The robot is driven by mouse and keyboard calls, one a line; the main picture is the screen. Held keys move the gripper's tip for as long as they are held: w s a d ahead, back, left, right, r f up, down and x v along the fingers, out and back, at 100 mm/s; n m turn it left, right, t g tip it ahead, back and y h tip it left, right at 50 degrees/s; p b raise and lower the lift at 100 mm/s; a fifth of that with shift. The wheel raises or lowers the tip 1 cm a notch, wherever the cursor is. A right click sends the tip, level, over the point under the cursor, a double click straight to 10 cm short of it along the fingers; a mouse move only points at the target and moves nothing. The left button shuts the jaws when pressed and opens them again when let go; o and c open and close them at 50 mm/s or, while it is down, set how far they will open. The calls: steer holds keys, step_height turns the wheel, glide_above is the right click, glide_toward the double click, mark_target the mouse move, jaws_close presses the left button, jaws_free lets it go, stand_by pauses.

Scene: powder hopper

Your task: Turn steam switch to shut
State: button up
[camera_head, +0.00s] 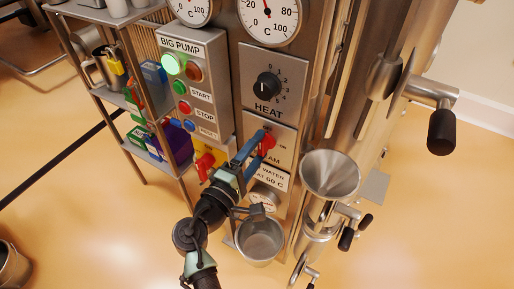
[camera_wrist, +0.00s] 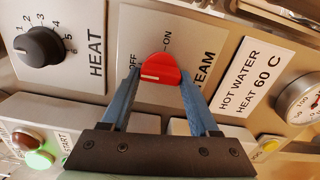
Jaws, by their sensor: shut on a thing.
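The steam switch is a red knob (camera_head: 268,145) on the metal panel below the HEAT dial in the head view. In the wrist view the red knob (camera_wrist: 161,69) sits between the OFF and ON labels, beside the partly covered word STEAM. Its short white mark lies on its lower left, on the OFF side. My gripper (camera_head: 258,144) reaches the panel from below, its blue fingers on either side of the knob. In the wrist view my gripper (camera_wrist: 157,72) is shut on the knob. The fingers hide part of the OFF label and of the panel.
The black HEAT dial (camera_head: 267,86) is above the switch. The BIG PUMP box (camera_head: 197,75) with lit green lamp is to the left. A HOT WATER label (camera_wrist: 252,76) is close to the fingers. A metal jug (camera_head: 260,240) and a funnel (camera_head: 330,174) stand near my arm.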

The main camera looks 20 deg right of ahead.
steer(key=o, duration=1.3)
steer(key=shift+o, duration=0.2)
steer(key=b+v, duration=0.1)
steer(key=v, duration=1.2)
steer(key=shift+d+r, duration=0.1)
